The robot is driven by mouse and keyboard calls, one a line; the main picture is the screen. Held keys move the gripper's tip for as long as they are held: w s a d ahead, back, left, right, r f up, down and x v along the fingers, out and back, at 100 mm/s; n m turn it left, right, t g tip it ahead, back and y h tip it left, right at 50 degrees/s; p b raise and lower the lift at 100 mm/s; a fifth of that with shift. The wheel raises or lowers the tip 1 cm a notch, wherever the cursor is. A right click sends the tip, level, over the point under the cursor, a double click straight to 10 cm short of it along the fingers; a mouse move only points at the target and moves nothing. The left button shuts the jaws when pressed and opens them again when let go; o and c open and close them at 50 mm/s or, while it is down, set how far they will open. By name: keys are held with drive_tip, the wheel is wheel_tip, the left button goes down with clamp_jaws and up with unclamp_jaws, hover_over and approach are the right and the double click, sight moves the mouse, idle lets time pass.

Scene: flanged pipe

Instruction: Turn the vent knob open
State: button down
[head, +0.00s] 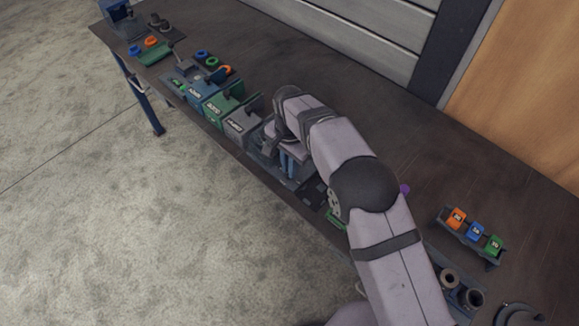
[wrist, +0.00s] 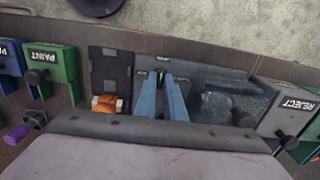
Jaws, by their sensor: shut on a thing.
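My gripper (wrist: 161,82) reaches down with its two blue fingers close together. The fingers also show in the head view (head: 288,165), below my wrist at the table's front edge. The tips are shut on a small dark piece, which I take to be the vent knob (wrist: 160,73). It is mostly hidden between the tips, so its turn angle cannot be told. Small pale labels sit to either side of the tips, too small to read.
In the wrist view, a dark plate (wrist: 108,70) and an orange part (wrist: 104,103) lie left of the fingers. A green PAINT box (wrist: 58,68) stands further left. A grey REJECT box (wrist: 284,112) stands right. A rack (head: 468,238) holds coloured blocks.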

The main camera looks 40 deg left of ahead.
drive_tip(key=c, duration=1.8)
unclamp_jaws()
drive_tip(key=shift+c, duration=0.2)
drive_tip(key=shift+r, duration=0.1)
drive_tip(key=shift+r+b, duration=1.2)
drive_tip(key=shift+r, duration=2.45)
